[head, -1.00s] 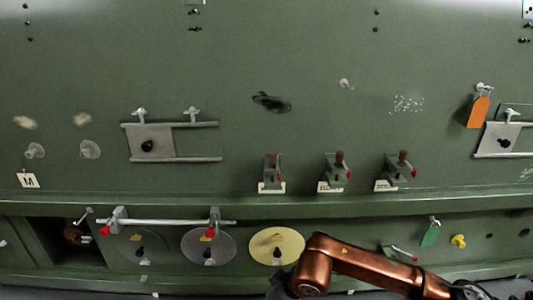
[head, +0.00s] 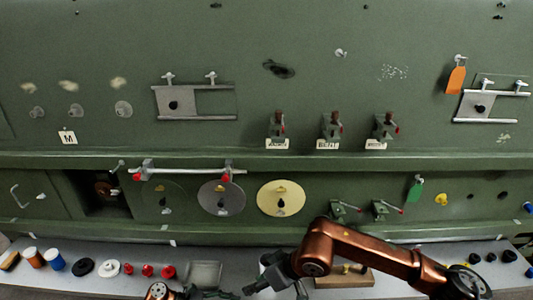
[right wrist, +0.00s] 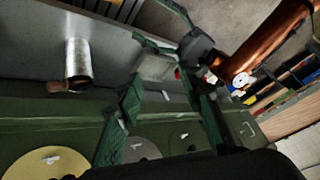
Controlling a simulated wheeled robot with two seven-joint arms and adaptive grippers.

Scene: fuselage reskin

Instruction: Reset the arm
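My right arm comes in from the right in the head view, and its gripper (head: 256,286) hangs low over the grey bench (head: 118,250). In the right wrist view the right gripper's fingers (right wrist: 165,100) stand apart with nothing between them. My left arm shows only at the bottom edge of the head view, its gripper (head: 222,294) close to the right one. In the right wrist view the left gripper (right wrist: 160,28) has spread fingers and looks empty. The green fuselage panel (head: 210,125) stands behind both.
The bench holds a grey tray (head: 205,271), a pale cylinder (right wrist: 78,62) with a brown end, a wooden block (head: 345,278), and several spools and caps at left. Clamps (head: 331,127), discs (head: 281,198) and a horizontal bar (head: 190,171) are on the panel.

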